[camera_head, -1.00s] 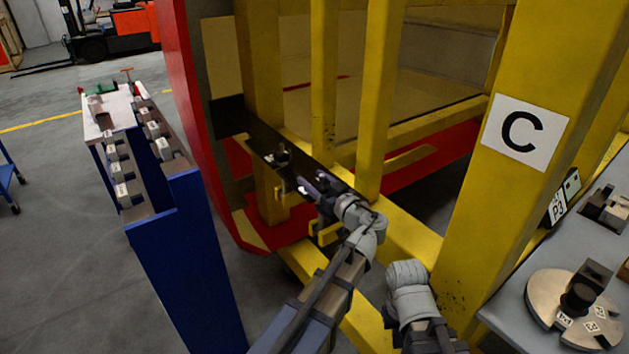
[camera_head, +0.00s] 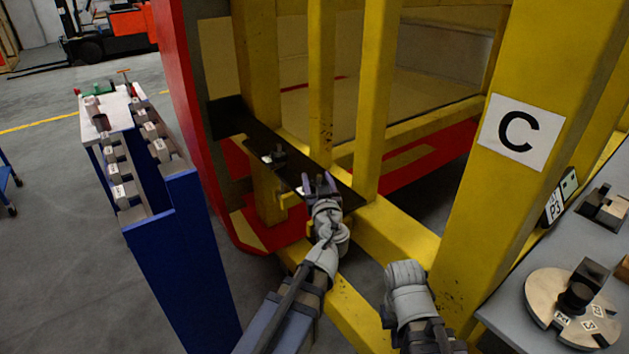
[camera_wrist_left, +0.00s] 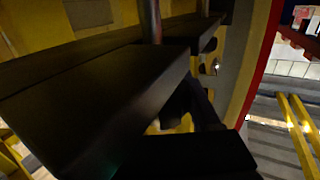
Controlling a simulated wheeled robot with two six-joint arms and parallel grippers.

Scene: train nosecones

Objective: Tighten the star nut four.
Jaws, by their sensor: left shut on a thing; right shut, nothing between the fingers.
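My left gripper (camera_head: 320,184) is at the near end of a long black plate (camera_head: 232,118) on the yellow frame. Its fingers are shut on a small dark thing at the plate, which I take to be a star nut; the fingers hide most of it, so its shape and number cannot be read. Another dark fitting (camera_head: 277,158) stands farther along the plate, apart from the gripper. The left wrist view is filled by dark blocks close to the camera, with a metal rod (camera_wrist_left: 152,20) at the top. My right arm is at the bottom centre; its fingers do not show.
Yellow posts (camera_head: 372,95) stand close behind and beside the left gripper, and a wide post with a "C" sign (camera_head: 519,131) is at right. A blue rack (camera_head: 180,260) with several grey blocks is at left. A grey table (camera_head: 505,312) with a round fixture (camera_head: 572,308) is at right.

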